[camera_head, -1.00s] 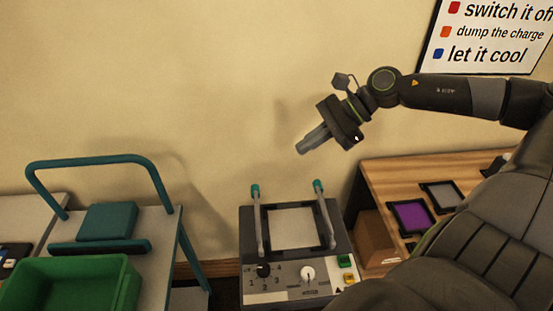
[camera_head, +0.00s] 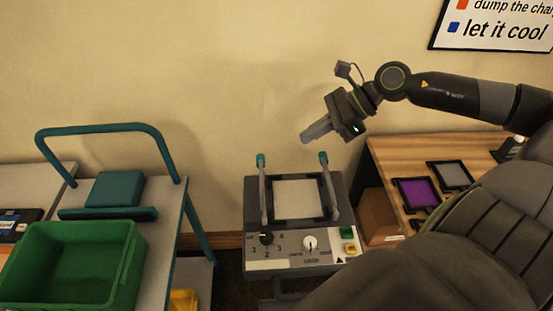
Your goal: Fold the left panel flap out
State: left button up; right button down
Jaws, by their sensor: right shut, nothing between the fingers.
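A grey panel device (camera_head: 333,218) stands low in the middle, with a pale square plate (camera_head: 298,199) in a dark frame. A thin upright arm with a teal tip stands at its left side (camera_head: 262,188), and a similar one at its right side (camera_head: 327,180). I cannot tell which part is the left panel flap. My right gripper (camera_head: 305,138) is shut and empty, above the device's back edge and apart from it, pointing left and down. My left gripper is not in view.
A teal-railed cart with a green bin (camera_head: 125,270) stands at the left. A wooden table (camera_head: 400,157) with a purple framed panel (camera_head: 417,192) is at the right, a cardboard box (camera_head: 378,217) below it. The device's front has knobs and buttons.

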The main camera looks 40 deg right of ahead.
pick_arm(q)
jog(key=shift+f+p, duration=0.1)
jog(key=shift+p, duration=0.25)
pick_arm(e)
jog(key=shift+w+a+r+x, duration=0.1)
jog(key=shift+x, duration=1.45)
jog(key=shift+w+a+r+x, duration=0.1)
jog(key=shift+r+x, duration=0.05)
jog(key=shift+x, duration=1.4)
jog(key=shift+r+x, duration=0.1)
jog(key=shift+x, duration=1.4)
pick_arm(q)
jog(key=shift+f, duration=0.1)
